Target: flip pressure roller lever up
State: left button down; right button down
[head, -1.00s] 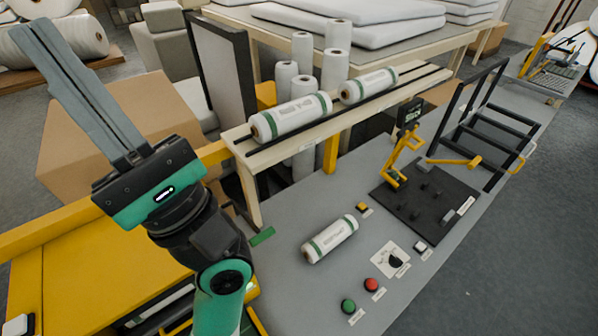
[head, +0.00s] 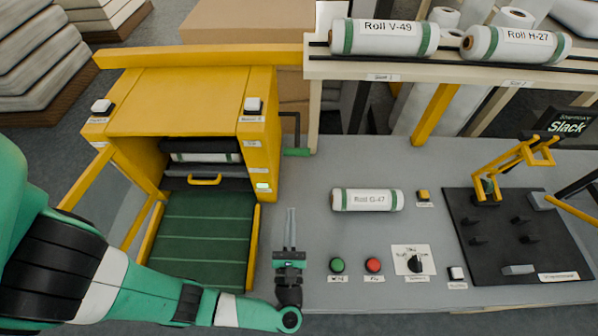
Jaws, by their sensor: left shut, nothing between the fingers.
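A black lever with a green handle (head: 297,152) sticks out from the right side of the yellow machine (head: 262,160); its handle end is low, at about table height. I take this for the pressure roller lever, though I cannot read a label for it. My left gripper (head: 291,212) is shut and empty, its long grey fingers pointing away from me over the grey table, nearer to me than the lever and apart from it. A white roll shows inside the machine above a dark panel with a yellow handle. My right gripper is not in view.
A roll marked G-47 (head: 368,200) lies on the table right of my gripper. Green (head: 337,265) and red (head: 374,265) buttons and a dial (head: 415,262) are near the front edge. A black board (head: 520,235) with pegs and a yellow bracket is at right. Two rolls rest on the shelf behind.

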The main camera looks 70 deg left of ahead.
pick_arm(q)
jog(key=w+a+r+p, duration=0.1)
jog(key=w+a+r, duration=0.1)
jog(key=a, duration=0.3)
jog(key=w+a+r+p, duration=0.2)
jog(key=w+a+r, duration=0.1)
jog(key=a, duration=0.2)
jog(key=shift+w+a+r, duration=0.15)
jog(key=shift+a+r, duration=0.15)
jog(key=shift+a, duration=0.05)
